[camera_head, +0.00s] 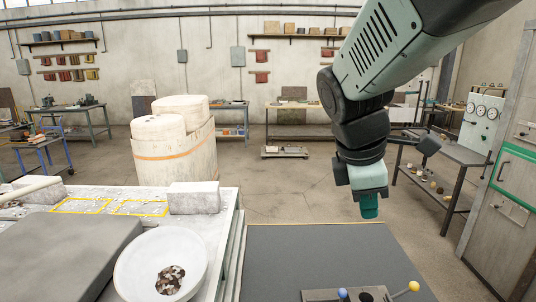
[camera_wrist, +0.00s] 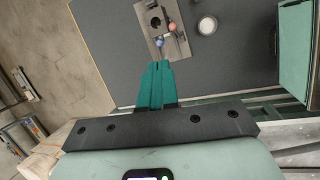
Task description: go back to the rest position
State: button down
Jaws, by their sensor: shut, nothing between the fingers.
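My gripper (camera_head: 369,208) hangs from the arm at the right of the head view, pointing down, above the far part of the dark tabletop (camera_head: 290,258). Its teal fingers are pressed together with nothing between them. In the wrist view the shut fingers (camera_wrist: 156,68) point toward a grey plate (camera_wrist: 152,40) on the dark surface. The plate has a dark hole and small ball-ended levers. The gripper appears apart from all of these.
A white bowl (camera_head: 128,268) holding small pieces stands at lower left, with a pale block (camera_head: 194,198) behind it. In the wrist view a round white item (camera_wrist: 207,25) lies beside the plate. A green-trimmed cabinet (camera_head: 510,180) stands at right. Much of the dark tabletop is bare.

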jog(key=s+a+r+m+t+y, duration=0.1)
jog(key=s+a+r+m, duration=0.25)
jog(key=m, duration=0.25)
jog(key=s+a+r+m+t, duration=0.2)
jog(key=s+r+m, duration=0.2)
jog(key=s+m, duration=0.15)
jog(key=s+f+m+y, duration=0.2)
jog(key=s+f+m, duration=0.2)
jog(key=s, duration=0.2)
jog(key=shift+a+f, duration=0.2)
